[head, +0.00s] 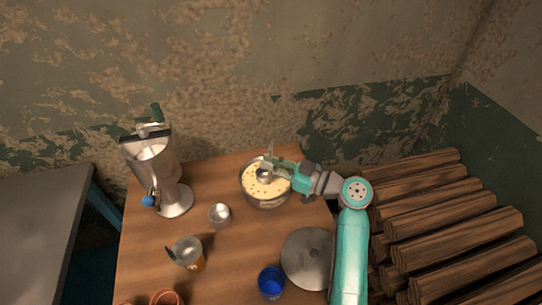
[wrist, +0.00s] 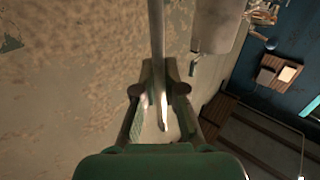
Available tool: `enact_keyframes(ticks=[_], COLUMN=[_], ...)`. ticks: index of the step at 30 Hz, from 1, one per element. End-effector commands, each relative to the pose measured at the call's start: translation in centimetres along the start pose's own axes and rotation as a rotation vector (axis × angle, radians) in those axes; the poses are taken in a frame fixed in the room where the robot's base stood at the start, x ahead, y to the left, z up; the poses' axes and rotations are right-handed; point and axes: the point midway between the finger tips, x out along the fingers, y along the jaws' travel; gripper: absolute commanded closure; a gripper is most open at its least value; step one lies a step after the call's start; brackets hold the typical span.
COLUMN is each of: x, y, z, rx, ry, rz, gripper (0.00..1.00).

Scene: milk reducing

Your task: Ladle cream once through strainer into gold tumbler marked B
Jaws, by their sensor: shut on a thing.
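My gripper (head: 272,165) is shut on the upright handle of a metal ladle (head: 265,176). The ladle's bowl is at the cream in a round metal pot (head: 267,204); I cannot tell how deep it sits. In the wrist view the ladle handle (wrist: 157,45) runs between the fingers of my gripper (wrist: 160,95). The pale speckled cream (head: 255,187) shows around the ladle. A gold tumbler (head: 197,266) stands at the front left of the pot, with a grey metal strainer (head: 187,250) over its top. Its mark is too small to read.
A metal separator (head: 172,200) stands at the back left of the wooden table (head: 235,255). A small metal cup (head: 219,214) is between pot and strainer. A round metal lid (head: 305,262), a blue cup (head: 271,283) and a terracotta bowl (head: 166,298) are nearer. Logs (head: 450,225) lie right.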

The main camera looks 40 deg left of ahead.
Motion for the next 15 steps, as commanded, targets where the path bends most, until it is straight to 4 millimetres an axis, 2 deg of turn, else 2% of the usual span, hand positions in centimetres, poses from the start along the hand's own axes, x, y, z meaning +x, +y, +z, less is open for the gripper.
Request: enact_keyframes(ticks=[15], x=[0.0], y=[-0.1], z=[4.1], rx=[0.001], ry=[0.0], rz=[0.001], gripper=[1.0])
